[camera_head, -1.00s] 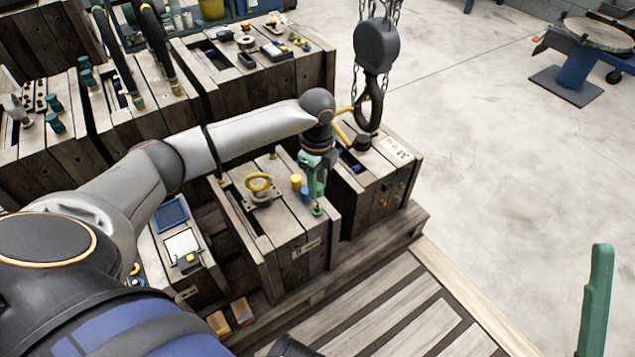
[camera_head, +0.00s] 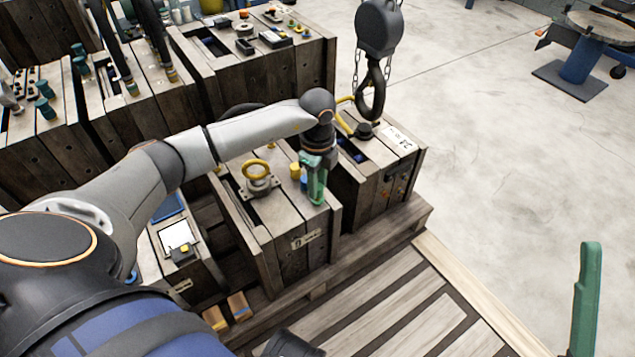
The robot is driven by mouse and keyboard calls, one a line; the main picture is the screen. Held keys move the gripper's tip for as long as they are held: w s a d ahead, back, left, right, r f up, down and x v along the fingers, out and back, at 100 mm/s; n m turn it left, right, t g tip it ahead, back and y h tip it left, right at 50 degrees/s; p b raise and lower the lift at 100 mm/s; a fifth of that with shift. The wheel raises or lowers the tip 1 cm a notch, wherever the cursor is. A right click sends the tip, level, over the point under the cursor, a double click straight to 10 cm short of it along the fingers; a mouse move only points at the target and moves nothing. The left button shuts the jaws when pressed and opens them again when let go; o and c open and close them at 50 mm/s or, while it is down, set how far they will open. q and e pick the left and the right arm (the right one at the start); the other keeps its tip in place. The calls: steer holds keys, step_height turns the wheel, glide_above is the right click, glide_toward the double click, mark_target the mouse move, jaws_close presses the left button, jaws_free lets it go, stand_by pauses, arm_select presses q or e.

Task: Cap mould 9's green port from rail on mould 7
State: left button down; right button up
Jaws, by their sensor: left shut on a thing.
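My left gripper (camera_head: 315,190) reaches over the middle wooden mould (camera_head: 285,215) and points down at its right front top. It is shut on a small green cap, mostly hidden by the green fingers. A yellow cap (camera_head: 295,171) stands just left of the fingers. The mould's front label (camera_head: 305,240) is too small to read, so I cannot tell its number. The right-hand mould (camera_head: 385,175) stands beside it, with coloured ports on its side. A single green finger of my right gripper (camera_head: 586,300) shows at the lower right; its other finger is out of view.
A dark hook (camera_head: 372,92) hangs on chains above the right-hand mould. A yellow lifting ring (camera_head: 257,172) stands on the middle mould. More moulds with hoses and small parts stand behind. The slatted pallet (camera_head: 400,310) in front and concrete floor (camera_head: 490,160) at right are clear.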

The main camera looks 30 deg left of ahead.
arm_select(q)
steer(key=shift+f, duration=0.65)
stand_by(0.8)
steer(key=shift+f, duration=0.4)
stand_by(0.6)
steer(key=c, duration=0.5)
jaws_free()
